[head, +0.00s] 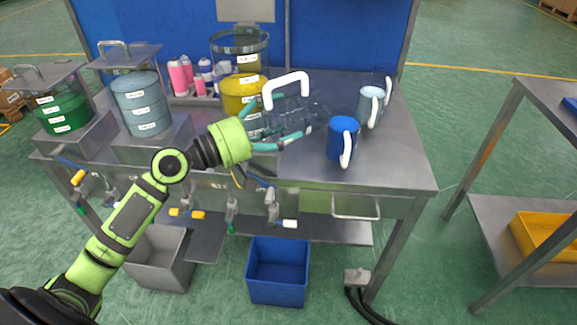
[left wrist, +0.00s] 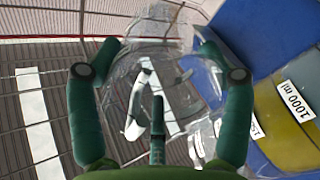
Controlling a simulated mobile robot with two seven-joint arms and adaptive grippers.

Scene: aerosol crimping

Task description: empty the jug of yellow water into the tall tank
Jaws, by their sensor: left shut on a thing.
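The tall tank (head: 240,42) is a clear cylinder at the back of the steel bench, with yellow liquid (head: 240,92) in its lower part. My left gripper (head: 275,121) is shut on a clear jug (head: 287,119) with a white handle (head: 287,86), just right of and in front of the tank. The jug is tilted over, handle upward; I see no yellow in it. In the left wrist view the clear jug (left wrist: 155,28) is between my green fingers, and the tank's yellow, labelled side (left wrist: 285,135) is at the right. Which way the mouth points is unclear. My right gripper is not in view.
A blue mug (head: 341,142), a pale grey-blue mug (head: 368,104) and a clear one (head: 381,76) stand on the right. Tanks of green (head: 62,113) and grey-blue (head: 141,104) liquid stand left, with pink cans (head: 178,77) behind. The bench's front right is clear.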

